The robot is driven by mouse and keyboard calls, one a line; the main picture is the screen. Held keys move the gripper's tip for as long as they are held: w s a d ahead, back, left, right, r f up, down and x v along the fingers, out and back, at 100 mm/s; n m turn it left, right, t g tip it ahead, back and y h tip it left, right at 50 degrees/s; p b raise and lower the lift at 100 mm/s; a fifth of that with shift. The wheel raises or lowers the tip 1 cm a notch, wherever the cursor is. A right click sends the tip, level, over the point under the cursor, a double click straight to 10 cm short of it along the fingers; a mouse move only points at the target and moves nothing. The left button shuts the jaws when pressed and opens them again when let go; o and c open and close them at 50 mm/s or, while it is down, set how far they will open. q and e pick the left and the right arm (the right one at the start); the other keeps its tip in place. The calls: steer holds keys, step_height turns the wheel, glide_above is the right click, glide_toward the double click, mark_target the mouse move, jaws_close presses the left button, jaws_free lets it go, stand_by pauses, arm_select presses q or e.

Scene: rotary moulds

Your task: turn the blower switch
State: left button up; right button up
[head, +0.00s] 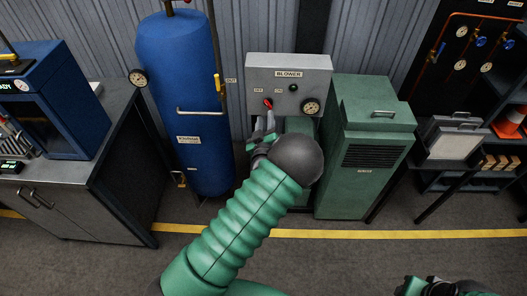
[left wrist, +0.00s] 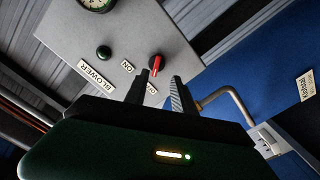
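The blower switch (head: 267,103) is a small red knob on the grey panel labelled BLOWER (head: 258,72). In the left wrist view the red switch (left wrist: 156,63) shows just beyond the fingertips, between the ON label (left wrist: 127,66) and the lower label, partly covered. My left gripper (head: 270,117) reaches up to the panel just below the switch. In the left wrist view its two fingers (left wrist: 161,77) stand apart with a gap between them; I cannot tell whether they touch the knob. My right gripper (head: 440,286) is at the bottom right, cut off by the frame edge.
A dark round button (left wrist: 104,52) and a gauge (head: 311,106) share the panel. A blue tank (head: 180,75) with a pipe handle stands close on the left. A green cabinet (head: 365,185) stands on the right. Open floor lies in front.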

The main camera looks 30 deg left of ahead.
arm_select(q)
steer(key=b+v, duration=0.1)
steer(key=v, duration=1.3)
steer(key=shift+d, duration=0.2)
arm_select(e)
steer(key=shift+w+d+f, duration=0.1)
steer(key=shift+d+f, duration=0.2)
steer(key=shift+f, duration=0.3)
arm_select(q)
steer(key=shift+s, duration=0.1)
steer(key=shift+a+f, duration=0.1)
arm_select(e)
steer(key=shift+a+f, duration=0.1)
steer(key=shift+f, duration=0.1)
